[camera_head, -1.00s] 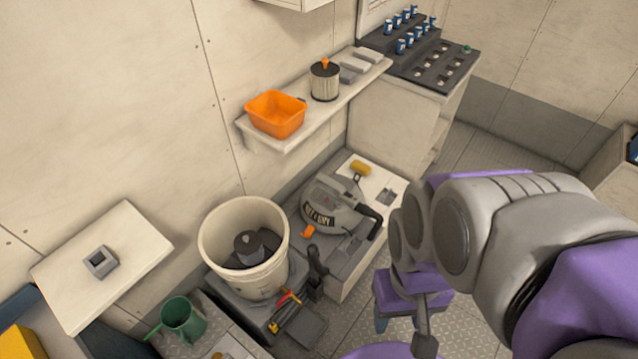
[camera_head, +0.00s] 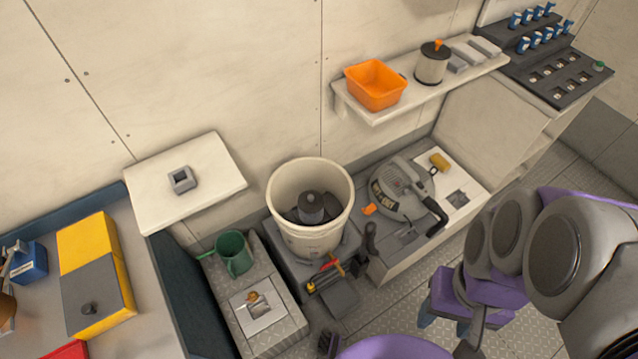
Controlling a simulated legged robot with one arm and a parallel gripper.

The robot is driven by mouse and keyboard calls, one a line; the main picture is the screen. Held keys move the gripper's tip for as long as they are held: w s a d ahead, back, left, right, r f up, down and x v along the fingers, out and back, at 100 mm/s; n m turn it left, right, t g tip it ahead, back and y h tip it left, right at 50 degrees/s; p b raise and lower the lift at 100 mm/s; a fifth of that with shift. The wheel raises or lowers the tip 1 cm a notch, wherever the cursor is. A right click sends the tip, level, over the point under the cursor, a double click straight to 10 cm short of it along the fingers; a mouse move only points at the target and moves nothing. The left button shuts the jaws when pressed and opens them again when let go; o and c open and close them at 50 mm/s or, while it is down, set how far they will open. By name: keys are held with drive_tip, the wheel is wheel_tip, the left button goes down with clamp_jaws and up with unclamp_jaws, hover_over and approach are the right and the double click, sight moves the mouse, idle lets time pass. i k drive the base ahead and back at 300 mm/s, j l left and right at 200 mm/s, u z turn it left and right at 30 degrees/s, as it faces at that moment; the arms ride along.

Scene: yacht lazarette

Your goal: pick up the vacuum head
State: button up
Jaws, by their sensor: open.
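The vacuum head (camera_head: 402,187) is a grey domed unit with a dark handle, dark lettering and an orange latch. It sits on the low bench against the wall, right of the cream drum (camera_head: 310,240). The drum is open, with a dark cylinder inside. My gripper (camera_head: 444,322) hangs at the lower right, apart from the vacuum head, in front of the bench over the floor. Its bluish fingertips are spread and nothing shows between them. My arm hides part of the gripper.
A shelf above holds an orange tub (camera_head: 375,86) and a filter cartridge (camera_head: 433,63). Tools lie in front of the drum, and a green jug (camera_head: 235,254) stands left. The checker-plate floor (camera_head: 395,305) is clear in front.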

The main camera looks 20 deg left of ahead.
sight(388, 183)
drive_tip(key=u, duration=0.7)
drive_tip(key=i+l+u, duration=0.15)
drive_tip(key=l+u, duration=0.3)
drive_tip(key=l, duration=0.2)
drive_tip(key=l+u, duration=0.5)
drive_tip(key=l, duration=0.15)
drive_tip(key=l+u, duration=0.45)
drive_tip(key=l, duration=0.75)
drive_tip(key=k+l, duration=0.15)
drive_tip(key=l, duration=0.8)
drive_tip(key=k+u, duration=0.05)
